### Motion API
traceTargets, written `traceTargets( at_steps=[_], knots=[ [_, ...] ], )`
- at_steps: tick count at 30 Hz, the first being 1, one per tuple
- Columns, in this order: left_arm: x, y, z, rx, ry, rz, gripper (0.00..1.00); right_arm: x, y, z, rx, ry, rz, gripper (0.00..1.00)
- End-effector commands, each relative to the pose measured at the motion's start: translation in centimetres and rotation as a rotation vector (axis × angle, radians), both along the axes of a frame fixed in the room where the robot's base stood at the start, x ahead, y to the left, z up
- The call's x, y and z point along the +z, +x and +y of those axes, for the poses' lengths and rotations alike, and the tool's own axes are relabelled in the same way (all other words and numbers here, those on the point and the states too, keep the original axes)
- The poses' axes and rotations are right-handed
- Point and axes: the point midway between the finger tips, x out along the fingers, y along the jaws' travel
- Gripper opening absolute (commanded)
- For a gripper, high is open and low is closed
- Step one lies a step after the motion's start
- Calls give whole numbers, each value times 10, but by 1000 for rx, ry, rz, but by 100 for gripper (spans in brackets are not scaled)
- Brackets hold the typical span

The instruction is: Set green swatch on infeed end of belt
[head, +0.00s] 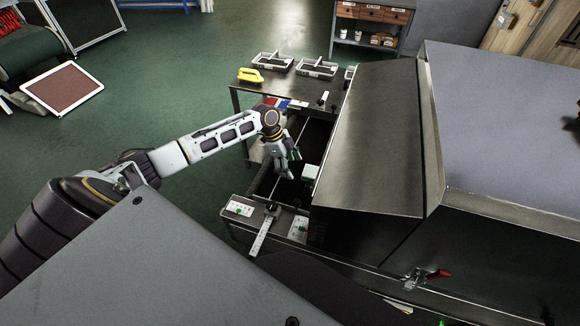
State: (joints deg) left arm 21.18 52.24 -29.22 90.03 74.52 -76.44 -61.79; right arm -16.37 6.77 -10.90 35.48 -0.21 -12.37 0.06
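My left gripper (285,173) hangs fingers-down over the dark belt (293,191) at the open end of the dryer, above a gap between two benches. A small green patch (295,154) shows right beside the gripper. It may be the green swatch, but I cannot tell whether it is held or lies behind. The fingers are too small and dark to show whether they are open or shut. A red swatch (270,101) and a blue swatch (283,104) lie on the far bench. My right gripper is not in view.
The grey dryer hood (375,135) rises just right of the gripper. A pale green box (310,173) sits by the belt's right side. The far bench (325,88) holds trays and a yellow tool (250,75). A ruler-like strip (262,236) lies at the near side.

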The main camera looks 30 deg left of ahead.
Motion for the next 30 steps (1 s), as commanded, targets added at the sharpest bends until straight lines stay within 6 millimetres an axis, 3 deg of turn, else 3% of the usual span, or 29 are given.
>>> traceTargets(
  at_steps=[21,30],
  knots=[
    [90,-7,33,1,1,-4,76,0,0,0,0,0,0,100],
    [116,-9,43,0,0,-3,76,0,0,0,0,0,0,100]
  ],
)
